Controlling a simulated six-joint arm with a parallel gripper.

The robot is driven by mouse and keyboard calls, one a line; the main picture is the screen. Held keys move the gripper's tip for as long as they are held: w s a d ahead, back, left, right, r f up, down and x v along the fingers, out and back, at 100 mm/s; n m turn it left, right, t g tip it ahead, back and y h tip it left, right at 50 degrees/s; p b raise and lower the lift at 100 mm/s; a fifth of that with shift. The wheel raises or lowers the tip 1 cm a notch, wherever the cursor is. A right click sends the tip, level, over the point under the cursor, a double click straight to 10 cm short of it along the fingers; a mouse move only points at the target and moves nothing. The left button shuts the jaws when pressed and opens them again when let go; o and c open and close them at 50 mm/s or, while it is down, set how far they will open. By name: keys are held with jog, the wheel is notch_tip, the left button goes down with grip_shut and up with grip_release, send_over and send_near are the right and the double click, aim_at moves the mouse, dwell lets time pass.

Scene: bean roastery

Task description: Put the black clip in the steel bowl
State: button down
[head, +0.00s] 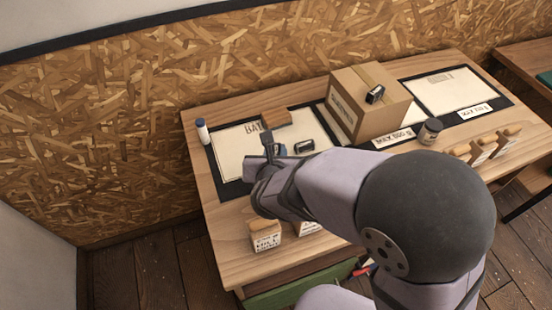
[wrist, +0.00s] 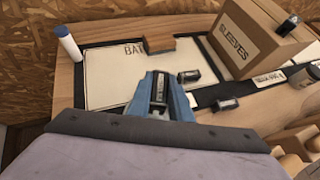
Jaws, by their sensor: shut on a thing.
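My gripper (wrist: 160,97) has blue fingers and is shut on a small dark thing (wrist: 159,87), which looks like the black clip; its shape is partly hidden by the fingers. In the head view my gripper (head: 270,152) is over the left part of the table, above the near part of the pale sheet, with a dark piece (head: 268,138) standing up at its end. I cannot make out a steel bowl in either view. My arm hides part of the table.
A cardboard box (head: 347,107) stands behind right with a small dark object (head: 375,94) on top. A wooden block (head: 277,118), a dark-and-silver item (head: 304,146) and a white bottle (head: 203,131) are around the sheet.

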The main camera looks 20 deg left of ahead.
notch_tip(320, 180, down, 3)
jog(key=shift+f, duration=0.2)
jog(key=shift+f+b, duration=0.35)
jog(key=shift+b, duration=0.15)
jog(key=c, duration=1.6)
grip_release()
jog(key=shift+r, duration=0.1)
jog(key=shift+r, duration=0.1)
jog(key=shift+r+p, duration=0.25)
jog(key=shift+p, duration=0.25)
jog(key=v, duration=1.2)
